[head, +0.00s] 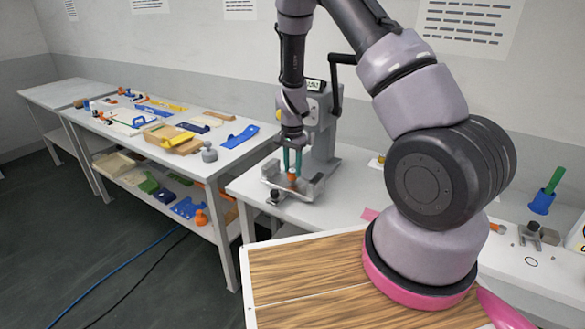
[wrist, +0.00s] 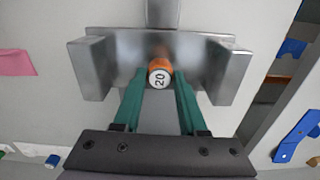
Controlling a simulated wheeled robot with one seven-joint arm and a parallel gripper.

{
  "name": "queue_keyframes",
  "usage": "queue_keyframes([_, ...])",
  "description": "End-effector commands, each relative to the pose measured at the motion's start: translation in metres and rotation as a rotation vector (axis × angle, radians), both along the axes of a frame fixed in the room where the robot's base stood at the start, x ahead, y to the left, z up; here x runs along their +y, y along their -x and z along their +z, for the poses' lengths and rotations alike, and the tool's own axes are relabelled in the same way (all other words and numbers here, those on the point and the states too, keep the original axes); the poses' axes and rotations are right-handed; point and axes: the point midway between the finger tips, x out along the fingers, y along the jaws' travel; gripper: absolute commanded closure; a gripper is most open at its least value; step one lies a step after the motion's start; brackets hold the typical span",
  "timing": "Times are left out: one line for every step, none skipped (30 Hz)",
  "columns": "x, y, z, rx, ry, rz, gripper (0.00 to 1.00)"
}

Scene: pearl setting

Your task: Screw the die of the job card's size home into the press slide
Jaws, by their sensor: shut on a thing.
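My gripper (head: 292,160) is at the bench press (head: 322,125), with its teal fingers pointing down over the press's metal base. It is shut on an orange die (head: 292,177). Behind the die there is a grey metal block (wrist: 120,50) with a projecting wall on each side. I cannot tell whether the die touches the slide or is threaded into it. No job card can be read.
A crank handle (head: 337,75) stands at the press's upper right, close to my arm. A long bench (head: 150,125) at left holds several tools and coloured parts. Wall sheets (head: 468,22) are too small to read.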

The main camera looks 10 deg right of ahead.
Motion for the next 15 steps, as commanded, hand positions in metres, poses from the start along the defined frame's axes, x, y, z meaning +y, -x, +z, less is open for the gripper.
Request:
queue_keyframes([0.0009, 0.0006, -0.0004, 0.001, 0.002, -0.131, 1.0])
queue_keyframes([0.0014, 0.0006, -0.0004, 0.0, 0.003, -0.214, 1.0])
queue_keyframes([0.0009, 0.0005, -0.0004, 0.0, 0.002, -0.327, 1.0])
queue_keyframes([0.0012, 0.0007, -0.0005, 0.0, 0.002, -0.411, 1.0])
queue_keyframes([0.0012, 0.0007, -0.0008, 0.0, 0.002, -0.494, 1.0])
queue_keyframes([0.001, 0.0007, -0.001, 0.0, 0.003, -0.603, 1.0])
queue_keyframes([0.001, 0.0008, -0.001, 0.0, 0.003, -0.686, 1.0])
queue_keyframes([0.0012, 0.0007, -0.001, 0.0, 0.002, -0.763, 1.0])
queue_keyframes([0.0012, 0.0004, -0.0008, -0.001, 0.002, -0.854, 1.0])
queue_keyframes([0.0007, 0.0004, -0.0007, 0.0, 0.001, -0.911, 1.0])
queue_keyframes([0.0008, 0.0005, -0.0008, 0.0, 0.001, -0.956, 1.0])
queue_keyframes([0.0004, 0.0003, -0.0005, 0.001, 0.0, -0.943, 0.44])
queue_keyframes([0.0002, 0.0002, -0.0005, 0.001, 0.0, -0.94, 0.32])
queue_keyframes([0.0001, 0.0001, -0.0004, 0.001, 0.0, -0.939, 0.24])
queue_keyframes([0.0001, 0.0002, -0.0005, 0.001, 0.0, -0.938, 0.24])
